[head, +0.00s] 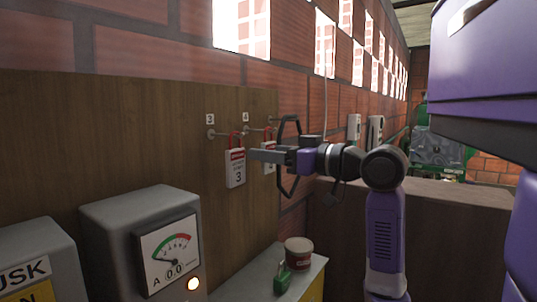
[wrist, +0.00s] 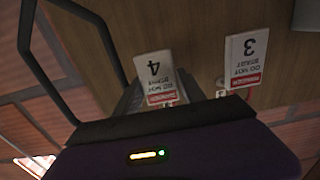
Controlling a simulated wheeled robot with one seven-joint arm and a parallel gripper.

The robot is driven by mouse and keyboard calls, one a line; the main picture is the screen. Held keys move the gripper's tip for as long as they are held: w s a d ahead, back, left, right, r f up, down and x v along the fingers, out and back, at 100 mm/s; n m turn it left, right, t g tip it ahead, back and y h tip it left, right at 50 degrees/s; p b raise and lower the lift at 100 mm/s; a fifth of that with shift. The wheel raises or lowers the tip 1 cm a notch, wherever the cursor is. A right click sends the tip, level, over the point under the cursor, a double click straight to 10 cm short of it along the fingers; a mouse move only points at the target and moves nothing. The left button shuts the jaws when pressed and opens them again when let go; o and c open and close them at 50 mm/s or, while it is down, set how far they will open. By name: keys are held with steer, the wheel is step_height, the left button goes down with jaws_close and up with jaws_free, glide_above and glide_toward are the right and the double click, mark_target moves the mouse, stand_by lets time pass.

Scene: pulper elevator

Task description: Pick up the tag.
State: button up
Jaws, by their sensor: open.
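Two white tags with red header bands hang by red loops from hooks on the brown board. Tag 3 (head: 235,170) hangs in the clear at the left. Tag 4 (head: 269,164) is to its right, partly hidden behind my gripper in the head view. My gripper (head: 258,155) is open, its grey fingers pointing left at tag 4. In the wrist view, tag 4 (wrist: 155,78) appears upside down with grey finger parts showing on both sides of it. I cannot tell whether the fingers touch it. Tag 3 (wrist: 243,60) stands to one side, apart from the fingers.
A grey meter box (head: 140,215) with a lit lamp stands at the front left, beside another grey box (head: 38,255). A green padlock (head: 282,278) and a red-and-white can (head: 298,251) stand on a low shelf below the tags. The brick wall is close behind the board.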

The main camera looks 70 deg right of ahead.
steer(key=shift+c, duration=0.2)
steer(key=c, duration=0.9)
steer(key=shift+c, duration=0.2)
steer(key=shift+r, duration=0.15)
steer(key=shift+r, duration=0.45)
steer(key=b+v, duration=0.4)
steer(key=v, duration=1.4)
